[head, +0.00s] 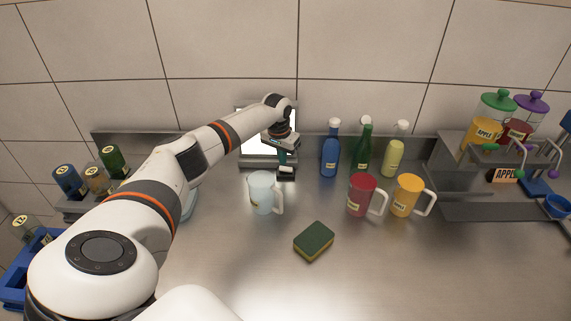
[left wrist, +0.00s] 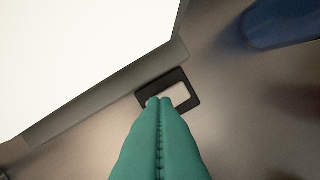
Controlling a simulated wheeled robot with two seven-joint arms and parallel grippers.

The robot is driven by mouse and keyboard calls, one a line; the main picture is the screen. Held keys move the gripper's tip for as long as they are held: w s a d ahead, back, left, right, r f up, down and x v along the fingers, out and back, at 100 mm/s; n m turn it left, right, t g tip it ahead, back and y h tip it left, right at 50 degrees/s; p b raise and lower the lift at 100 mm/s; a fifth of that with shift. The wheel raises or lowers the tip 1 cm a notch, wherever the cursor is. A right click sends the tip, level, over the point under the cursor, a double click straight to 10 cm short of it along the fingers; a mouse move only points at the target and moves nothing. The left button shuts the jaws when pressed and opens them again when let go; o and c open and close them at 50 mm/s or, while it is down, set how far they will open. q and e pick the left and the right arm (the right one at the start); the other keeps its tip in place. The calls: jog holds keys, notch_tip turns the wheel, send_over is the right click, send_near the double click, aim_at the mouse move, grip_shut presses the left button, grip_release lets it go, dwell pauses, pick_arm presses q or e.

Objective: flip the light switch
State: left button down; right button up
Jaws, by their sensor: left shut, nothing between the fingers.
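The light switch (left wrist: 183,93) has a black frame and a pale rocker and sits on the steel counter. In the head view the switch (head: 287,173) is a small dark block in front of the bright lit panel (head: 256,139). My left gripper (head: 283,163) reaches down over it with teal fingers pressed together and empty. In the left wrist view the fingertips (left wrist: 159,102) overlap the near left part of the switch and hide some of it. I cannot tell whether they touch it. My right gripper is not in view.
A pale blue mug (head: 263,192) stands just in front of the switch. A blue bottle (head: 330,150) stands to the right. A sponge (head: 314,241), red mug (head: 362,195) and yellow mug (head: 405,196) are nearer the front. The front centre counter is clear.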

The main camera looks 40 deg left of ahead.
aim_at(282, 168)
pick_arm(q)
jog(key=shift+f+b, duration=0.45)
jog(key=shift+f, duration=0.55)
dwell(0.3)
notch_tip(282, 168, up, 7)
jog(key=p, duration=0.7)
jog(key=shift+r, duration=0.1)
dwell(0.6)
